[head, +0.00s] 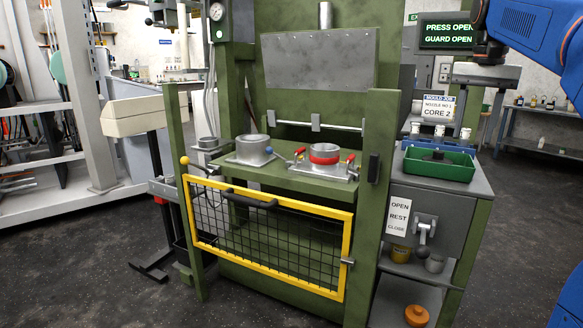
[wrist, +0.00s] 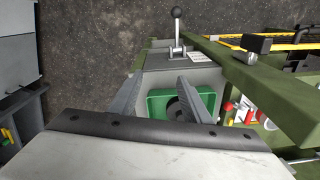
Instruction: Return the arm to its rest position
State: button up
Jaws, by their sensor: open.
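My blue arm (head: 535,30) reaches in from the upper right of the head view. Its grey wrist end is in the air above the side bench, near the green tray (head: 440,165). In the wrist view my gripper (wrist: 161,78) is open, its two grey fingers spread with nothing held between them. The green tray (wrist: 155,105) shows below and between the fingers, with a dark round piece (wrist: 175,106) in it. The gap between fingers and tray is hard to judge.
The green press has its yellow mesh guard (head: 347,255) lowered in front. Two metal moulds sit on its bed, one with a red ring (head: 324,150). A lever (head: 423,235) beside an OPEN/REST/CLOSE label is on the side bench. A lit sign (head: 448,31) reads PRESS OPEN, GUARD OPEN.

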jog(key=s+a+f+n+t, duration=0.1)
jog(key=s+a+f, duration=0.3)
jog(key=s+f, duration=0.5)
jog(key=s+a+f+n+t, duration=0.1)
jog(key=s+a+f+n, duration=0.3)
jog(key=s+f, duration=0.5)
jog(key=s+a+f+n+t, duration=0.2)
jog(key=s+a+f, duration=0.3)
jog(key=s+f, duration=0.4)
notch_tip(320, 180, down, 7)
jog(key=shift+a+r+n, duration=0.1)
jog(key=shift+a+n, duration=0.25)
jog(key=shift+n, duration=0.05)
